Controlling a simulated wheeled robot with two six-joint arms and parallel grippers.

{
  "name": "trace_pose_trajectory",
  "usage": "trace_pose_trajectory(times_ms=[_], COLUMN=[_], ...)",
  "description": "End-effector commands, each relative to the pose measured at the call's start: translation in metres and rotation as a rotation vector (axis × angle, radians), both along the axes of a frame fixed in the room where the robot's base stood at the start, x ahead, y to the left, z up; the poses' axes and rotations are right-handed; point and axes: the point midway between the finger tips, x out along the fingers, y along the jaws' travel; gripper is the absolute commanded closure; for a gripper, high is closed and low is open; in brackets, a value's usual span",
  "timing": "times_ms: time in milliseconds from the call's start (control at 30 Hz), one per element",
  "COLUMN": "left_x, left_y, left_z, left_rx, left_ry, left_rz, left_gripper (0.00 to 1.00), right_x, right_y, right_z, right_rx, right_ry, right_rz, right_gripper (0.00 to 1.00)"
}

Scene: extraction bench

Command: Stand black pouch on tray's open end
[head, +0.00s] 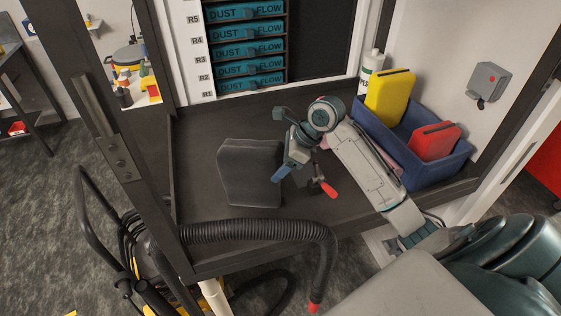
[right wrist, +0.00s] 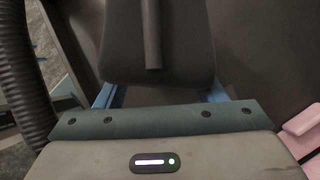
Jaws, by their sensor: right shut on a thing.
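The black pouch (head: 247,172) is upright, slightly tilted, at the middle of the dark bench. My right gripper (head: 281,174) is shut on its right side; one blue finger shows there. In the right wrist view the pouch (right wrist: 185,45) sits between the two blue fingers (right wrist: 160,95). Whether its bottom touches the bench is unclear. The blue tray (head: 448,167) stands at the right, apart from the pouch. A yellow pouch (head: 390,97) stands toward its back and a red pouch (head: 435,142) toward its front. My left gripper is out of view.
A white bottle (head: 371,70) stands behind the tray. A pink thing (right wrist: 304,130) lies beside my right gripper, partly under my forearm. A red-tipped handle (head: 328,189) shows near my wrist. A black hose (head: 260,230) runs along the front edge. The dark frame post stands left.

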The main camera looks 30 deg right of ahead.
Motion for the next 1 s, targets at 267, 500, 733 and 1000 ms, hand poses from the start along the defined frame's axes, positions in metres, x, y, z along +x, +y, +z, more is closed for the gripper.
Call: trace_pose_trajectory(times_ms=[267, 500, 733, 1000], left_x=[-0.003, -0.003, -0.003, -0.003], left_y=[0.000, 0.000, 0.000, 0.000], left_z=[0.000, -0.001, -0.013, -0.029], left_rx=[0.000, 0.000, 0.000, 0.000], left_ry=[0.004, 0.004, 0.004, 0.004], left_rz=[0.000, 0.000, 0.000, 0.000], left_gripper=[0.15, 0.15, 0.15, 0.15], right_x=[0.000, 0.000, -0.009, -0.025], right_y=[0.000, -0.001, -0.014, -0.034], right_z=[-0.001, 0.001, 0.022, 0.063], right_rx=[0.000, -0.002, -0.007, -0.006], right_ry=[0.000, 0.000, -0.002, -0.002], right_rz=[0.000, 0.000, 0.000, -0.001], right_gripper=[0.15, 0.15, 0.15, 0.15])
